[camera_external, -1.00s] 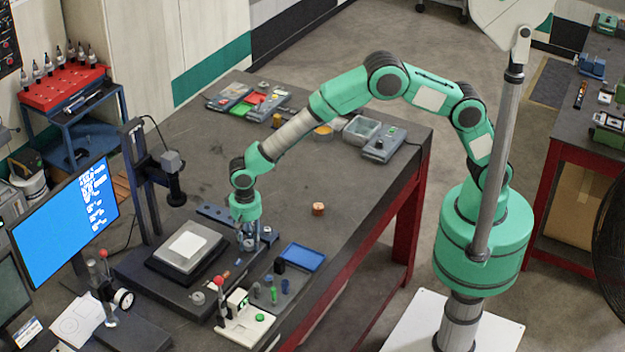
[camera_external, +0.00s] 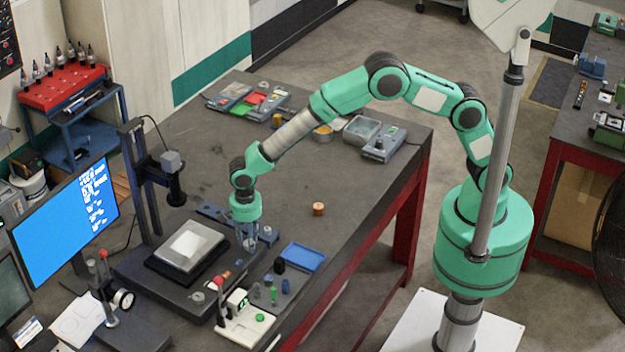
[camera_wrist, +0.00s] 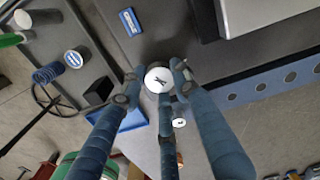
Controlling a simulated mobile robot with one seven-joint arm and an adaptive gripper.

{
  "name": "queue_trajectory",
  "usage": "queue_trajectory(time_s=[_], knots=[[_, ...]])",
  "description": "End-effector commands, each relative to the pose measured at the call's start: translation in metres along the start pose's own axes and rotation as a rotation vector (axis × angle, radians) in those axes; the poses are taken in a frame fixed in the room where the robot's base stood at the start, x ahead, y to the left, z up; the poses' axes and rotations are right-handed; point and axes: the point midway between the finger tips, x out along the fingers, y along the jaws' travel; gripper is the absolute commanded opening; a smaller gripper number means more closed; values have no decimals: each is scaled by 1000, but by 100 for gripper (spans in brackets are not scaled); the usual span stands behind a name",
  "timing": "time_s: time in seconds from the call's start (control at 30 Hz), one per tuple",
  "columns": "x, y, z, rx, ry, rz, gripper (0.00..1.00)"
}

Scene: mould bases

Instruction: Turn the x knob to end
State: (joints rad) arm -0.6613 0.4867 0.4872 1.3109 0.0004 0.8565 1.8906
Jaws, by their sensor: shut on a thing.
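The x knob (camera_wrist: 158,79) shows in the wrist view as a round white cap with a dark X mark. It sits between the blue fingertips of my gripper (camera_wrist: 155,84), which is shut on it. In the external view my gripper (camera_external: 249,238) points down at the right side of the stage base (camera_external: 196,292), and its fingers hide most of the knob. The X mark looks tilted in the wrist view. A second white-capped knob (camera_wrist: 179,122) shows between the fingers, apart from the tips; its mark is too small to read.
A square plate (camera_external: 189,246) lies on the stage, with a camera post (camera_external: 141,180) behind it. A blue tray (camera_external: 303,257) and several small pegs are close to the right of my gripper. An orange-brown cylinder (camera_external: 318,209) stands on the open tabletop.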

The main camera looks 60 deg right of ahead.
Motion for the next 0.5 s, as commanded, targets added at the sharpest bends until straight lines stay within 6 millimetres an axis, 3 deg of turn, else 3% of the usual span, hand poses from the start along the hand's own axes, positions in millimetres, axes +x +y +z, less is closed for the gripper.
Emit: queue_trajectory(time_s=[0.47, 0.5], knots=[[-3, -3, -2, 16, 1, -5, 4], [-3, -3, -2, 16, 1, -5, 38]])
